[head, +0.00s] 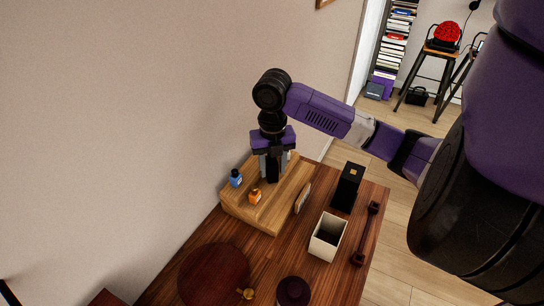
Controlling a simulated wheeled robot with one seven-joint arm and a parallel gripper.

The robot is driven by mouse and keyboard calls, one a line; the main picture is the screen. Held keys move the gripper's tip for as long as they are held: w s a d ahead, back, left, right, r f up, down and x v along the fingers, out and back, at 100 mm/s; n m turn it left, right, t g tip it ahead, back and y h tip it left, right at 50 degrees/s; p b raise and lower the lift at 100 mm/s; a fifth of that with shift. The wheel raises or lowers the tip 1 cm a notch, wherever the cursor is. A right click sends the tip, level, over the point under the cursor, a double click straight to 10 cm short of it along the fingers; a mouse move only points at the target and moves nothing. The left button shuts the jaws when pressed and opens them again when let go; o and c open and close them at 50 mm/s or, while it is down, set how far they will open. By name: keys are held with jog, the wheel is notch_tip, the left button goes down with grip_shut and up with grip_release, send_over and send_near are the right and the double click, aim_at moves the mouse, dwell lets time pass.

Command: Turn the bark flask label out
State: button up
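A stepped wooden stand (248,216) sits at the back left of the table. My gripper (272,178) points down over the stand's right part, its fingertips low at the step. Something dark shows between the fingers, but I cannot tell whether it is a flask or part of the gripper, nor whether the fingers are closed on it. A small blue flask (236,178) and an orange flask (255,196) stand on the stand, left of and in front of my gripper. I cannot pick out a bark flask for certain, and no label facing can be read.
The wooden table (290,246) also holds a tall black box (347,187), an open cream box (328,237), a dark dumbbell-shaped piece (366,234), a leaning tan plaque (302,198), a round dark red board (213,274), a small brass item (246,294) and a dark round jar (293,291).

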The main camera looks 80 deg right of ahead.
jog(key=shift+f, duration=1.15)
grip_shut()
jog(key=m, duration=0.1)
jog(key=m+p, duration=0.1)
jog(key=m, duration=0.2)
jog(key=shift+w+a+r+p, duration=0.1)
jog(key=shift+w+r+p, duration=0.05)
jog(key=shift+w+p, duration=0.15)
jog(key=m+p, duration=0.1)
jog(key=m, duration=0.3)
jog(key=shift+w, duration=0.1)
jog(key=shift+f, duration=0.2)
jog(key=shift+o, duration=1.5)
grip_release()
